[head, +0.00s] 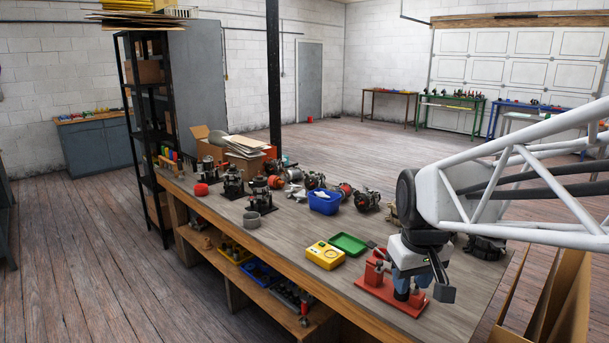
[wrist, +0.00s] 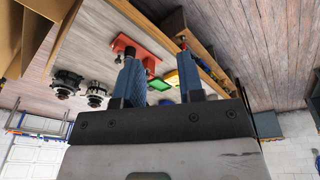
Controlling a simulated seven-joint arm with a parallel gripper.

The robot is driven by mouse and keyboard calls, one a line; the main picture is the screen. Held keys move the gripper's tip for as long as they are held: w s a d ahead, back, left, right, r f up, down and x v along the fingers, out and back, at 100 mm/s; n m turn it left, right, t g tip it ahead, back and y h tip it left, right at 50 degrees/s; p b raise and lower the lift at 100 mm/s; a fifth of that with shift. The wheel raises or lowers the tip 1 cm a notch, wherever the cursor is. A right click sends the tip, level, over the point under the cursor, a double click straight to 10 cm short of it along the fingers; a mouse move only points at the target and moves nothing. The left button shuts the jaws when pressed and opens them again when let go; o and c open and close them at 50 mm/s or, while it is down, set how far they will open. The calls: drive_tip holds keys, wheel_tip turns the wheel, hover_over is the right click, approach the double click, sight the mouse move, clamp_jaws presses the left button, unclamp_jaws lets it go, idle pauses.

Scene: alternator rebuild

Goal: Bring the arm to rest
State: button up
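My gripper (head: 422,290) hangs over the near right end of the workbench (head: 305,240), by the red fixture (head: 392,298), and partly hides it in the head view. In the wrist view the two blue fingers of my gripper (wrist: 157,62) stand apart with nothing held between them. The red fixture (wrist: 146,52) shows beyond the fingers, partly covered by one of them. I cannot tell how high above the bench the fingertips are.
Several alternator parts line the bench's far side. Cardboard panels (head: 560,305) lean at the right. Bare bench top lies left of the yellow box.

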drive_tip(key=s+a+f+m, duration=0.1)
drive_tip(key=s+f+m, duration=0.1)
drive_tip(key=s, duration=1.3)
drive_tip(key=shift+f+m+t, duration=0.3)
drive_tip(key=shift+m+t, duration=0.1)
